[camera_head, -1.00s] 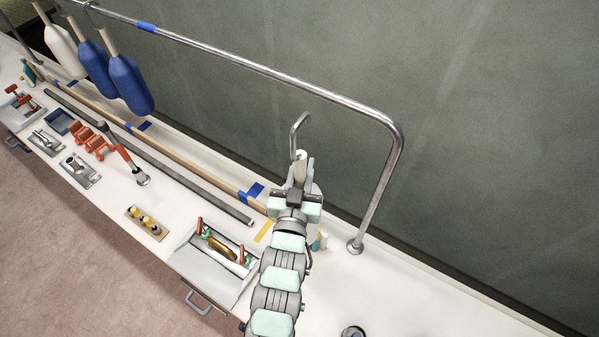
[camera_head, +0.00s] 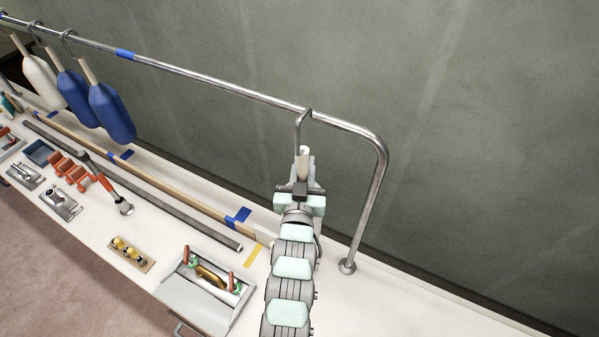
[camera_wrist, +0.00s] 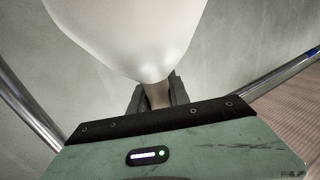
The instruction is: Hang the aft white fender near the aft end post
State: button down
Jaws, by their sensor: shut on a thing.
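My gripper (camera_head: 303,178) is shut on the neck of a white fender, just left of the aft end post (camera_head: 367,215). The fender's pale neck and metal hook (camera_head: 299,130) rise above the jaws. The hook's bent top overlaps the steel rail (camera_head: 230,88) in the head view; I cannot tell whether it rests on it. My arm hides the fender's body there. In the wrist view the white body (camera_wrist: 130,35) fills the top, its neck (camera_wrist: 157,95) between my jaws (camera_wrist: 158,98).
Another white fender (camera_head: 44,82) and two blue fenders (camera_head: 77,98) (camera_head: 110,113) hang at the left. Blue tape (camera_head: 125,54) marks the rail. The bench below holds a wooden strip, a dark bar, a tray (camera_head: 190,305) and several tools. The bench right of the post is clear.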

jog(key=w+d+f+b, duration=0.2)
jog(key=w+f, duration=0.1)
jog(key=w, duration=0.3)
jog(key=shift+d, duration=0.4)
dwell(0.5)
jog(key=shift+w, duration=0.1)
jog(key=c, duration=1.1)
grip_release()
jog(key=shift+f, duration=0.1)
jog(key=shift+c, duration=0.2)
